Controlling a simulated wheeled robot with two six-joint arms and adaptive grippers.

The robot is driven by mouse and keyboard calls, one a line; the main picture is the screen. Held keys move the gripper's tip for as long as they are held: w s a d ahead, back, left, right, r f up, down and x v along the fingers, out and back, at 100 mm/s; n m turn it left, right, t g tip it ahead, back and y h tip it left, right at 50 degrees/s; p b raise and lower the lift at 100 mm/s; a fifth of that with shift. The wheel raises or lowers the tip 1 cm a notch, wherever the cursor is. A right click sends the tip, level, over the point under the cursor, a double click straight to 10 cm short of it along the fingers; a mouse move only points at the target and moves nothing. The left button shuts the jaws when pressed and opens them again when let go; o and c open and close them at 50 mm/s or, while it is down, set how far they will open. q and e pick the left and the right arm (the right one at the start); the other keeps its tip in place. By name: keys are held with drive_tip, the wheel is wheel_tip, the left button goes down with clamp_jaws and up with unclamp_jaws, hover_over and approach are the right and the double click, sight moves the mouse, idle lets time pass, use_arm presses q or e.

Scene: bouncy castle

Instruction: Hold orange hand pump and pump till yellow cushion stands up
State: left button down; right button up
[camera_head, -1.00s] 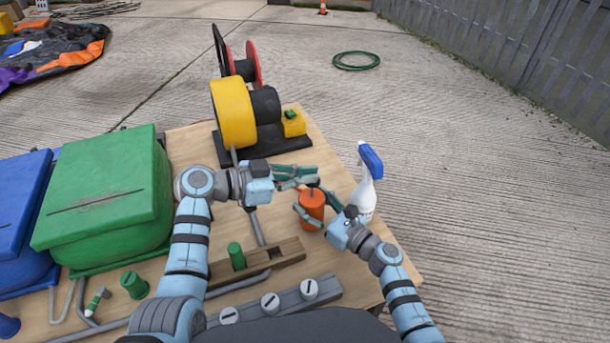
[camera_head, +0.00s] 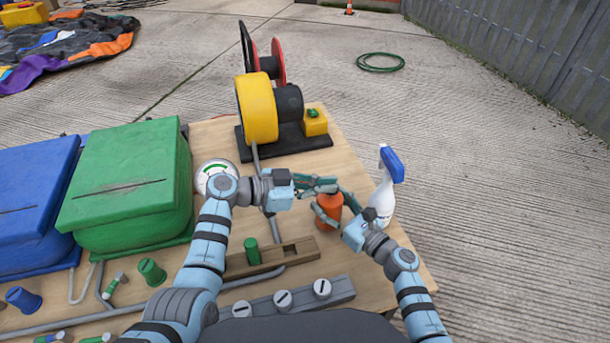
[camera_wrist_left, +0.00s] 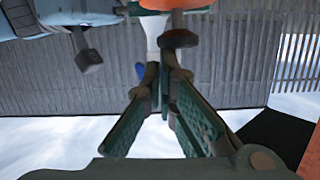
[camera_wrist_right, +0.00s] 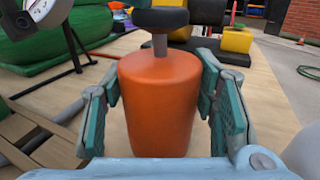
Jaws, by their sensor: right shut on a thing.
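The orange hand pump (camera_head: 329,206) stands upright on the wooden table near its right side. My right gripper (camera_wrist_right: 160,105) is shut around its orange body, one finger on each side. The pump's black handle (camera_wrist_right: 160,18) and short grey stem show above the body. My left gripper (camera_head: 325,184) is just above the pump top, with a narrow gap between its fingers. In the left wrist view the handle (camera_wrist_left: 180,38) lies just beyond these fingertips, apart from any grip I can see. A yellow piece (camera_head: 22,14) is far left; I cannot tell if it is the cushion.
A spray bottle (camera_head: 384,188) stands close right of the pump. A yellow and black blower (camera_head: 258,108) is behind. A green bin (camera_head: 125,190), a gauge (camera_head: 212,172), a wooden block (camera_head: 272,258) and several grey valves are to the left and front.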

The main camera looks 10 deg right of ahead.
use_arm(q)
wheel_tip(320, 180, up, 3)
drive_tip(key=shift+s+r, duration=0.1)
drive_tip(key=shift+r, duration=0.1)
drive_tip(key=v, duration=1)
drive_tip(key=shift+f, duration=0.15)
idle(0.6)
drive_tip(key=r, duration=0.2)
drive_tip(key=a+r, duration=0.1)
drive_tip(key=shift+w+r, duration=0.2)
drive_tip(key=shift+r, duration=0.2)
drive_tip(key=shift+d, duration=0.1)
